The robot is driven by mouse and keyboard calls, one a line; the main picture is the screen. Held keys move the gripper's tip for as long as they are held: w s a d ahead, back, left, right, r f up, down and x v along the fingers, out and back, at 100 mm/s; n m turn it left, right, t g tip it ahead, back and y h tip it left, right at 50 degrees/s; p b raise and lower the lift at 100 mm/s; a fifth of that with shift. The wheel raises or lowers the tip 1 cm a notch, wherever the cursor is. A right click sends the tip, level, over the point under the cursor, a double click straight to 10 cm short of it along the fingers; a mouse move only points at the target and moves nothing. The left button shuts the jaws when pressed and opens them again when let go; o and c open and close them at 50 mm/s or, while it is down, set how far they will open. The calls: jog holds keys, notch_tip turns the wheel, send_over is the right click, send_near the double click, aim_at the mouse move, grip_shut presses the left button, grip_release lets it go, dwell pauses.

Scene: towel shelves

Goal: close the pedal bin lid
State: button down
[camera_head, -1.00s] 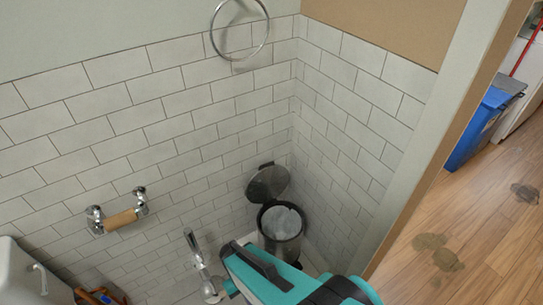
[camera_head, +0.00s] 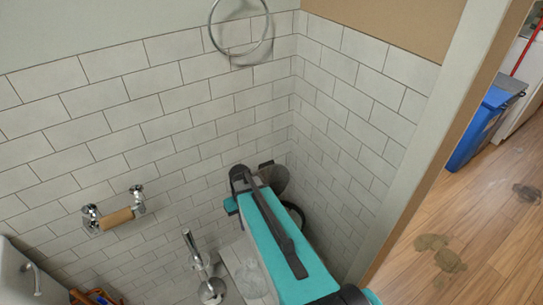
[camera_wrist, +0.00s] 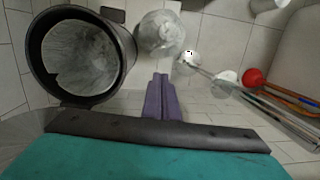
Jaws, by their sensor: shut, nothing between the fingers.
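The pedal bin is dark with a pale liner inside. Its round open mouth fills the upper left of the wrist view, with the dark rim (camera_wrist: 128,60) clear of my gripper. In the head view my teal arm covers most of the bin, and only part of its rim (camera_head: 298,214) shows. Its raised grey lid (camera_head: 280,178) stands near the tiled corner, partly hidden by my arm. My gripper (camera_wrist: 160,80) has its purple fingers together and empty, to the right of the bin mouth in the wrist view. The fingers are hidden in the head view.
A crumpled clear bag (camera_wrist: 160,34) lies on the floor by the bin. A chrome stand (camera_head: 197,255) is left of my arm. A paper roll holder (camera_head: 115,217) and towel ring (camera_head: 240,30) are on the wall. A door frame (camera_head: 415,140) borders the right.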

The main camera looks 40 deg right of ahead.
jog(key=w+d+r+t, duration=0.1)
jog(key=w+d+r, duration=0.2)
jog(key=d+r, duration=0.4)
jog(key=w+d+r+t+b, duration=0.1)
jog(key=w+d+r, duration=0.2)
jog(key=d+r, duration=0.4)
jog(key=w+d+r+t+h+b, duration=0.1)
jog(key=w+d+r+t, duration=0.1)
jog(key=d+r, duration=0.5)
notch_tip(320, 180, up, 4)
jog(key=shift+w+d+r+m, duration=0.2)
jog(key=shift+w+d+m, duration=0.1)
jog(key=shift+w, duration=0.5)
jog(key=shift+f, duration=0.2)
jog(key=shift+b+x, duration=0.35)
jog(key=shift+x, duration=4.55)
jog(key=shift+d, duration=0.15)
